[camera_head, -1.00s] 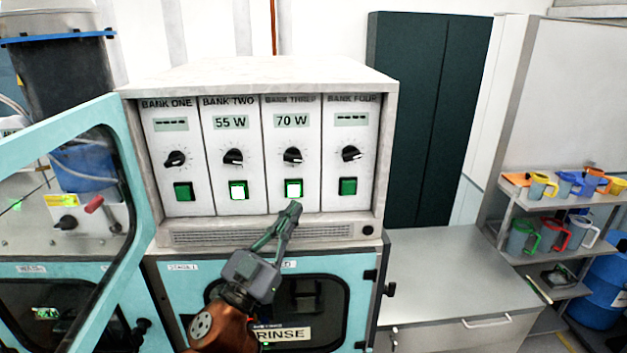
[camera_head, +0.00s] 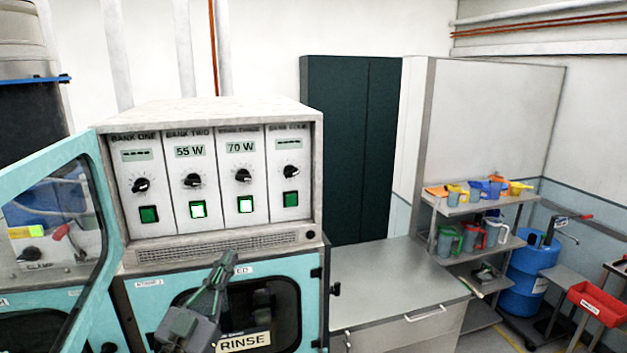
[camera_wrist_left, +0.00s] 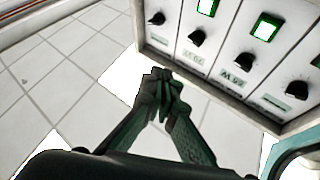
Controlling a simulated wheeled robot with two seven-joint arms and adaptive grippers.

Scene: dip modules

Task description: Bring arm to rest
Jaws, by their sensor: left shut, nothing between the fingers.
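My left gripper (camera_head: 222,262) is shut and empty in the head view. It is in front of the rinse cabinet (camera_head: 290,275), below the control box (camera_head: 222,100). In the left wrist view its closed fingers (camera_wrist_left: 160,88) show with floor tiles behind them, apart from the control box panel. My right gripper is in neither view.
An open teal door (camera_head: 45,163) stands at the left. A grey counter (camera_head: 385,280) is right of the cabinet. A shelf (camera_head: 455,208) with several coloured jugs, a blue drum (camera_head: 530,275) and a red bin (camera_head: 595,300) are farther right.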

